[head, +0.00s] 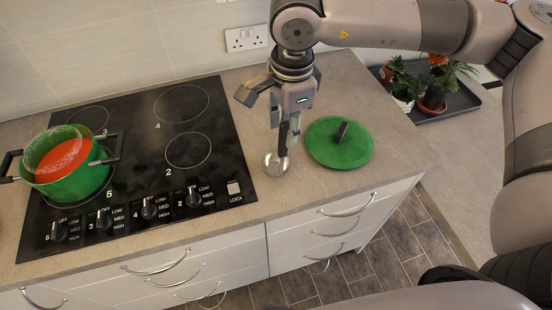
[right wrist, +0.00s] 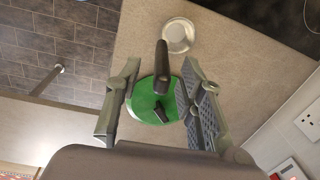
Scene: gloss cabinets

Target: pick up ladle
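The ladle has a round metal bowl (head: 275,164) resting on the countertop between the hob and a green lid. Its dark handle (head: 283,138) rises from the bowl toward my right gripper (head: 272,112). In the right wrist view, the ladle's dark handle (right wrist: 161,62) shows between the spread fingers of my right gripper (right wrist: 160,78), with visible gaps on both sides. The pale bowl (right wrist: 178,36) lies beyond the fingertips. My right gripper is open and empty above the ladle. The upper end of the handle is partly hidden by the fingers in the head view. My left gripper is out of view.
The green lid (head: 333,153) with a dark knob lies just right of the ladle. A black hob (head: 150,150) is at left, with a green pot (head: 75,185) holding something red. Potted plants stand on a dark tray (head: 462,103) at back right. A wall socket (head: 246,39) is behind.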

